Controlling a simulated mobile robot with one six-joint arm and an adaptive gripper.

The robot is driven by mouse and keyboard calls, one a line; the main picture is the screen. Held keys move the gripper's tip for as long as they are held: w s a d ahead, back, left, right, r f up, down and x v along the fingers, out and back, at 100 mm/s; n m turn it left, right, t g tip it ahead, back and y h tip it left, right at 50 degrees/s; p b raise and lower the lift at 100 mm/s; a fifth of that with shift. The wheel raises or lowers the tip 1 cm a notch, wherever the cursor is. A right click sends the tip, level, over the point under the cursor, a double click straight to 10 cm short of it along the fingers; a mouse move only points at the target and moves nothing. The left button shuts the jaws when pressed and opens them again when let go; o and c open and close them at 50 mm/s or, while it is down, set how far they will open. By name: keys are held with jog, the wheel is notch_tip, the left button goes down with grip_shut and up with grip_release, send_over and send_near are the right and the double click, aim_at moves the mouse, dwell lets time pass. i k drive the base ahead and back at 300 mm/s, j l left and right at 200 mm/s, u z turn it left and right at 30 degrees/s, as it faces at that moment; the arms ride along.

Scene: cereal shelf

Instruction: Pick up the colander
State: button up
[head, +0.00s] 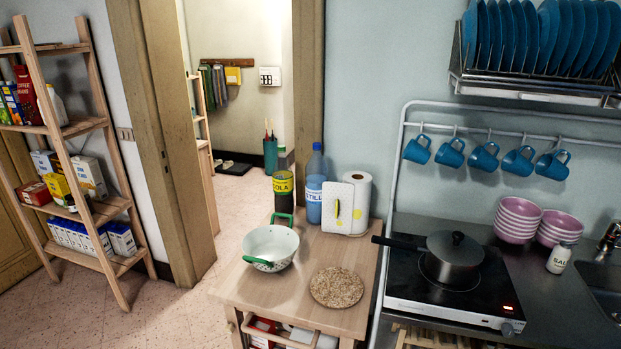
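The colander (270,247) is a white bowl with green handles and a patterned side. It stands upright on the left part of a small wooden table (232,283). One green handle points toward the back, the other toward the front left. The inside that shows looks empty. My gripper is not in view.
Behind the colander stand a yellow-and-black can (283,189), a blue bottle (315,188), a white board (338,208) and a paper roll (358,196). A round cork mat (337,287) lies to its right. A lidded pot (453,257) sits on the stove (428,309).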

aim_at(270, 248)
jog(key=i+j+u, duration=0.25)
jog(key=j, duration=0.25)
jog(key=i+j+u, duration=0.2)
jog(key=j, duration=0.25)
jog(key=i+j+u, duration=0.25)
jog(key=j, duration=0.2)
